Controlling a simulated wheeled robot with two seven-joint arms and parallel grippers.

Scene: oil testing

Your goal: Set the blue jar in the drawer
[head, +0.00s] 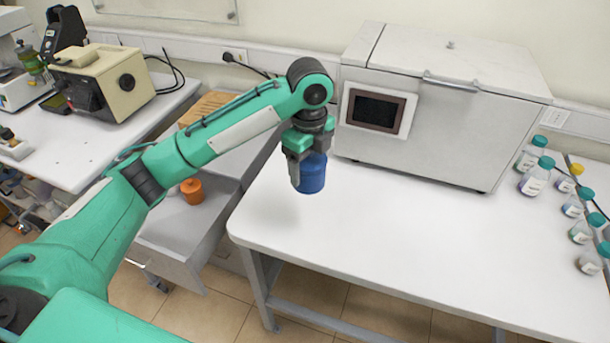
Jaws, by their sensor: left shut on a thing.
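The blue jar (312,174) is held by my left gripper (308,170), whose fingers point down and are shut on it. The jar looks upright, near the left end of the white table (400,240). I cannot tell for sure whether its base is clear of the table top. The open drawer (180,232) is left of and lower than the jar, partly hidden behind my left arm. An orange jar (191,190) is in the drawer. My right gripper is not in view.
A large grey machine (430,100) with a small screen stands at the back of the table. Several small bottles (536,176) stand at the right. A beige instrument (103,80) is on the left bench. The table's front middle is clear.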

